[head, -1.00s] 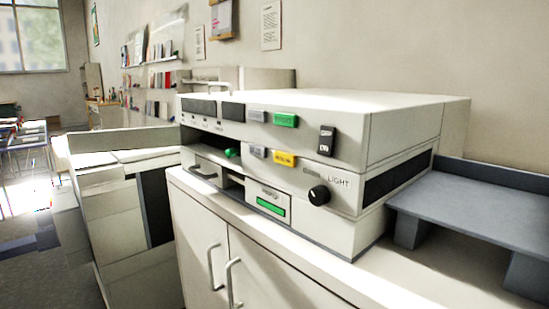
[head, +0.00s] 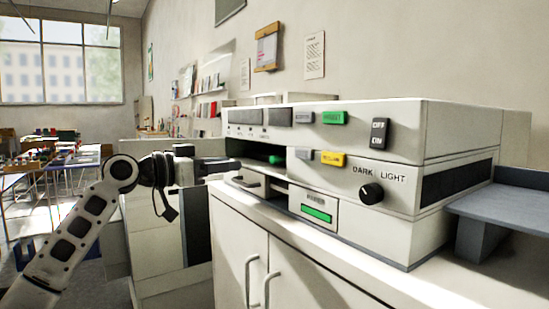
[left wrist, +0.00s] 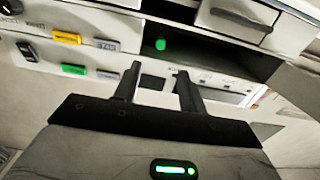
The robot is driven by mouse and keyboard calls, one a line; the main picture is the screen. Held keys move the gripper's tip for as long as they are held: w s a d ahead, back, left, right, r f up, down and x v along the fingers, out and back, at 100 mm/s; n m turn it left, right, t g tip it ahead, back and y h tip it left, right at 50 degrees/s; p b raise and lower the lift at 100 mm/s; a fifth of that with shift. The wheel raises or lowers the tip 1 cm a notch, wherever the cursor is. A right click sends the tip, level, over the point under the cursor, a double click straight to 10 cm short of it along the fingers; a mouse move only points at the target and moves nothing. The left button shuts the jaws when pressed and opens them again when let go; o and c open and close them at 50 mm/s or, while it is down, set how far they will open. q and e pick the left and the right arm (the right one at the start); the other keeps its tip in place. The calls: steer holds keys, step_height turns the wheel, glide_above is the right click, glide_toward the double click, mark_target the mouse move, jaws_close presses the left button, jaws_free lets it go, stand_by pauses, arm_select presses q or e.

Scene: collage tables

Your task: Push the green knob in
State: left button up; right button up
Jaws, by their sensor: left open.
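The small round green knob (head: 275,159) sits inside the dark open recess on the left part of the front of a white machine (head: 440,125). The knob also shows in the left wrist view (left wrist: 160,44), just beyond the fingertips. My left gripper (head: 238,165) comes in from the left, in front of the recess and left of the knob in the head view. Its two fingers (left wrist: 160,70) are spread, with nothing between them in the left wrist view. I see no contact with the knob. My right gripper is in neither view.
The machine front also has a green button (head: 333,117), a yellow button (head: 333,159), a black dial (head: 370,194) and an on/off switch (head: 379,133). A handled drawer (head: 250,182) lies below the recess. A grey stand (head: 505,205) is at right.

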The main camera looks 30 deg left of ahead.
mark_target(272, 159)
arm_select(q)
steer(key=p+x, duration=0.3)
steer(key=x, duration=0.8)
steer(key=shift+w+d+r+p, duration=0.1)
steer(key=shift+w+p, duration=0.2)
steer(key=shift+w, duration=0.1)
steer(key=shift+w+d, duration=0.3)
steer(key=shift+w, duration=0.35)
